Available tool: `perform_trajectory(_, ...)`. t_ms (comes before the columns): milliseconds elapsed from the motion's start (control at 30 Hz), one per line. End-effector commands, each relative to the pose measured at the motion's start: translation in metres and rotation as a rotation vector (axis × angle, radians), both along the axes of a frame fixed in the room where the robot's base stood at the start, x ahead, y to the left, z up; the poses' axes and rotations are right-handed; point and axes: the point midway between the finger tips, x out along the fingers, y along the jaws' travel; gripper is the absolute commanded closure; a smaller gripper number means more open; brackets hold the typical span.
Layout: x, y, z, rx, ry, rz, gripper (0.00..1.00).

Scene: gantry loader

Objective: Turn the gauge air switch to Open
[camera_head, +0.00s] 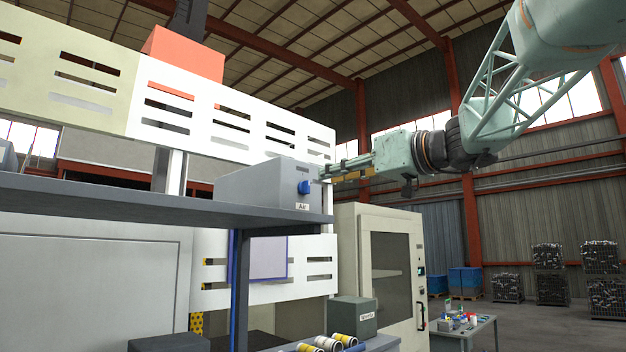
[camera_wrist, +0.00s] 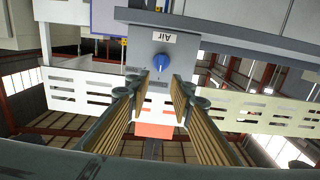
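The air switch is a blue knob (camera_head: 304,187) on the end face of a grey box (camera_head: 262,185) with a white "Air" label below it. The box stands on a grey shelf (camera_head: 130,205). In the wrist view the knob (camera_wrist: 160,62) and label appear upside down. My gripper (camera_head: 326,172) is at the right of the box, close to the knob's face and slightly above it. In the wrist view my gripper (camera_wrist: 160,82) is open, its two fingers apart with the knob showing beyond the gap. The knob's setting cannot be read.
A white slotted machine panel (camera_head: 240,120) runs behind the shelf. A second grey box with a small label (camera_head: 352,316) and several cylinders (camera_head: 325,343) sit lower down. A beige cabinet (camera_head: 380,270) stands at the right.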

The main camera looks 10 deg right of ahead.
Motion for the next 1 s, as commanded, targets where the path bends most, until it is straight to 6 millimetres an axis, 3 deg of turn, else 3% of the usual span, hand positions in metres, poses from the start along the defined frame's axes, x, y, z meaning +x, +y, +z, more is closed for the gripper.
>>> perform_trajectory(600,0.052,0.030,0.000,0.000,0.001,0.001,0.79)
perform_trajectory(1000,0.066,0.039,0.000,0.000,0.001,0.000,0.79)
